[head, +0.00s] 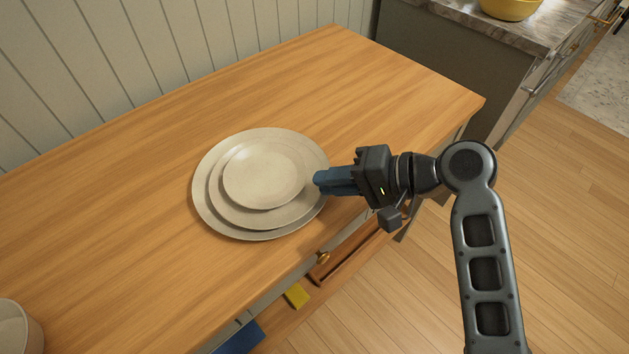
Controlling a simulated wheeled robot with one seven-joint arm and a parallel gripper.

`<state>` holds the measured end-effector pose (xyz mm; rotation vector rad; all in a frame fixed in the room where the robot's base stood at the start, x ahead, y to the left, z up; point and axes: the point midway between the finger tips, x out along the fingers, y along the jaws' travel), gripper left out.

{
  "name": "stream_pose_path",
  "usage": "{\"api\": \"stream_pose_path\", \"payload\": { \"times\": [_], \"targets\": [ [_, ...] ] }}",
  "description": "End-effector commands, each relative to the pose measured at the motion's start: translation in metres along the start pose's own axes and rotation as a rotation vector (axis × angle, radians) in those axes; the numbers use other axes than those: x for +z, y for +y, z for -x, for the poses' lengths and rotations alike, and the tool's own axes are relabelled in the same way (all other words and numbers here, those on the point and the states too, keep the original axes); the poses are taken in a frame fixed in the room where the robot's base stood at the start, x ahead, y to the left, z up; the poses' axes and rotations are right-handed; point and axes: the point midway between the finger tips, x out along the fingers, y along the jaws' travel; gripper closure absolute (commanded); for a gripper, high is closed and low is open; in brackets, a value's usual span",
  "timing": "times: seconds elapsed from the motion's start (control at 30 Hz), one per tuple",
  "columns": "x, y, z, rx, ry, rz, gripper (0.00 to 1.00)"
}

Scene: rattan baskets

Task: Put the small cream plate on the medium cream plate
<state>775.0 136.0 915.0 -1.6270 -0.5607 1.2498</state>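The small cream plate (264,174) appears on top of a stack, lying over the medium cream plate (237,214). It sits off-centre, toward the far side of the medium plate. The medium plate lies on a larger cream plate (255,235) on the wooden top. My gripper (317,182) has blue fingers and reaches in from the right. Its fingertips are close to the small plate's right edge, over the right rims of the larger plates. I cannot tell whether they touch a plate or how far apart they are.
The wooden top (120,230) is clear around the stack. A pale round container (35,330) stands at the lower left corner. An open drawer-like space with a yellow item (297,296) lies below the front edge. A yellow bowl (510,8) sits on the far counter.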

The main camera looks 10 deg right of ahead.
Motion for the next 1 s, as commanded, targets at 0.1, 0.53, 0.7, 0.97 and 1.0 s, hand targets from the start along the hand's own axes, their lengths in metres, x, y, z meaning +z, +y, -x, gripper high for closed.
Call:
{"api": "stream_pose_path", "payload": {
  "times": [0.1, 0.53, 0.7, 0.97, 1.0],
  "targets": [
    [-0.001, 0.001, 0.026, 0.000, 0.005, 0.000, 0.85],
    [0.000, 0.000, 0.076, 0.001, 0.001, -0.001, 0.85],
    [0.000, 0.000, 0.077, 0.001, 0.000, -0.001, 0.85],
    [0.014, 0.026, 0.066, 0.018, 0.082, -0.018, 0.85],
    [0.019, 0.036, 0.063, 0.027, 0.119, -0.022, 0.85]
  ]
}}
